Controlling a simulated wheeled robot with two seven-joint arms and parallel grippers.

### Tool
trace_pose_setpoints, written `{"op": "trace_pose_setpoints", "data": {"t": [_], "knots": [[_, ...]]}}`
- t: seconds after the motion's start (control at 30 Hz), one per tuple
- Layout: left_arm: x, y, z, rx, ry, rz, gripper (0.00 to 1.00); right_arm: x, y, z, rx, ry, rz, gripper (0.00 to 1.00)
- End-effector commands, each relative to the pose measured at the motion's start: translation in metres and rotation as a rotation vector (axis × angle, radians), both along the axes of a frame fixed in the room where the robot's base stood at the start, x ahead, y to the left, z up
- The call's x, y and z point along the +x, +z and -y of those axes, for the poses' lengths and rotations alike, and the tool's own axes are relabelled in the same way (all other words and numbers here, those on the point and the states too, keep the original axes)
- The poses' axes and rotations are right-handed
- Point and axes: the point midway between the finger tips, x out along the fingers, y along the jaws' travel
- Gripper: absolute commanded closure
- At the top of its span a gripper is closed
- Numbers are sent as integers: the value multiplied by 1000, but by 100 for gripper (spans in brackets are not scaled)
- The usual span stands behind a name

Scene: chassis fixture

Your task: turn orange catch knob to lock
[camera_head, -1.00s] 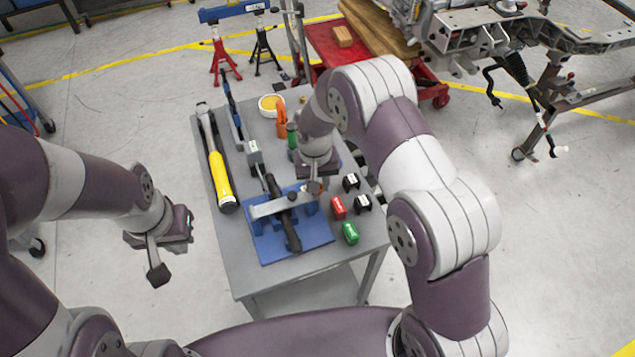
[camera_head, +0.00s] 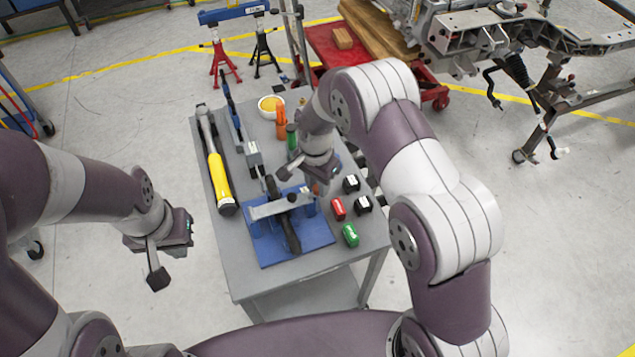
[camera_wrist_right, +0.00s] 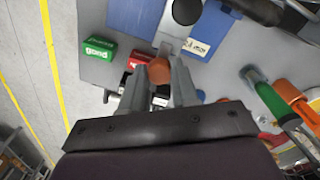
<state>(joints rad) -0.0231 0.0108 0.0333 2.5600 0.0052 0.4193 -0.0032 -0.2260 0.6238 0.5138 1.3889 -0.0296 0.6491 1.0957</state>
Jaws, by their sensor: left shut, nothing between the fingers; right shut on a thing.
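The blue fixture (camera_head: 262,247) lies on the grey table with a metal bar (camera_head: 268,210) and a black handle across it. The orange catch knob (camera_wrist_right: 160,70) shows in the right wrist view between the fingertips of my right gripper (camera_wrist_right: 161,82), which is shut on it at the end of the metal bar. In the head view my right gripper (camera_head: 318,180) is over the fixture's right side and mostly hides the knob. My left gripper (camera_head: 155,270) is shut and empty, off the table's left side.
A yellow-handled tool (camera_head: 217,175) lies along the table's left edge. Red (camera_head: 338,208), green (camera_head: 350,234) and black blocks sit right of the fixture. An orange-handled tool (camera_head: 281,122) and a yellow-topped round container (camera_head: 270,105) are at the back.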

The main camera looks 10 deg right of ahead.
Motion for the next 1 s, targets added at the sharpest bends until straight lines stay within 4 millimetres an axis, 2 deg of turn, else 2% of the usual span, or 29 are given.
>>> {"op": "trace_pose_setpoints", "data": {"t": [0.3, 0.73, 0.77, 0.8, 0.83, 1.0], "knots": [[0, 0, 0, 0, 0, 0, 100, 2, 2, 0, 1, -72, 7, 100], [0, 0, 0, 0, 0, 0, 100, 2, 2, 0, 2, -78, 7, 100], [0, 0, 0, 0, 0, 0, 100, 2, 2, 0, 2, -78, 7, 61], [0, 0, 0, 0, 0, 0, 100, 2, 2, 0, 2, -78, 6, 48], [0, 0, 0, 0, 0, 0, 100, 2, 2, 0, 2, -77, 6, 45], [0, 0, 0, 0, 0, 0, 100, 1, 1, 0, 0, -77, 4, 45]]}}
